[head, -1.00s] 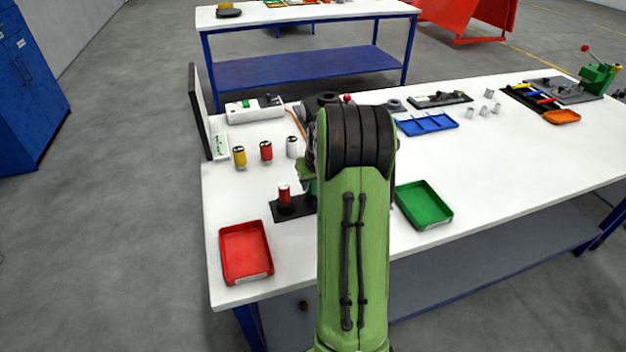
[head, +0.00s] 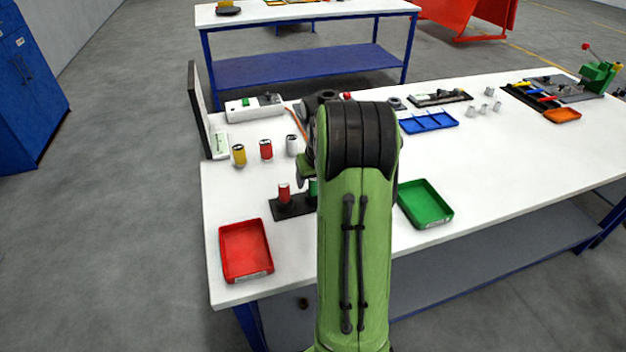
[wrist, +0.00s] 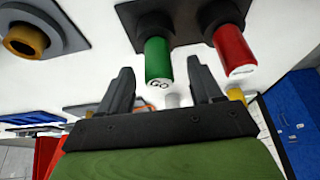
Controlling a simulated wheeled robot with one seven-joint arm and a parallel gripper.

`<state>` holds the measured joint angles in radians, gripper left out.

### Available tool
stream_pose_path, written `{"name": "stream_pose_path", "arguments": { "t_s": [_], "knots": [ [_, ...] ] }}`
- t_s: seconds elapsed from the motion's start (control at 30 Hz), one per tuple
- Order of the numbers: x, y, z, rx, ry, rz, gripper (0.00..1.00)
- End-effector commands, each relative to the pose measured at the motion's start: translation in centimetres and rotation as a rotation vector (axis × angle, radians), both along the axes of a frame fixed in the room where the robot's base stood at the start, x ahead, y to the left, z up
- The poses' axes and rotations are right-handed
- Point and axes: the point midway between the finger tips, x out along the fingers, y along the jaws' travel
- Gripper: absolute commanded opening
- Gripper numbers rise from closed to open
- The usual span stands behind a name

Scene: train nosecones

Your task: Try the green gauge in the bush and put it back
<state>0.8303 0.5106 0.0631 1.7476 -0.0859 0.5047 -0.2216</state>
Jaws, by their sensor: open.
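The green gauge (wrist: 158,62), marked "Go" on its end, stands in a black holder (wrist: 188,20) in the wrist view. A red gauge (wrist: 233,50) stands beside it in the same holder. My gripper (wrist: 160,68) is open and empty, its fingertips to either side of the green gauge's near end; I cannot tell whether they overlap it. A bronze-coloured ring, likely the bush (wrist: 22,42), sits in a dark mount at the upper left. In the head view the red gauge (head: 284,193) shows, the green gauge (head: 313,187) is mostly behind my arm, and my gripper is hidden.
Yellow (head: 239,155), red (head: 265,149) and white (head: 292,145) cylinders stand behind the holder. A red tray (head: 246,250) lies front left and a green tray (head: 424,204) right of my arm. A blue divided tray (head: 428,122) lies farther back. The table's right middle is clear.

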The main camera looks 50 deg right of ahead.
Motion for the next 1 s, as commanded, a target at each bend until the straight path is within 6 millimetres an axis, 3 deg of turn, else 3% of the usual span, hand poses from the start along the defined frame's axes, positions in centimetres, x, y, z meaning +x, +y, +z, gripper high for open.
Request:
{"name": "stream_pose_path", "arguments": {
  "t_s": [0.1,0.3,0.47,0.6,1.0],
  "knots": [
    [-1.1,0.5,3.6,-0.005,-0.004,-0.001,0.65],
    [-3.0,1.6,8.9,-0.005,-0.003,-0.001,0.65],
    [-4.1,2.2,11.8,-0.004,-0.003,-0.001,0.65],
    [-4.6,2.5,12.8,-0.002,-0.001,0.000,0.65],
    [-4.6,2.5,12.8,-0.001,0.000,0.000,0.65]
  ]
}}
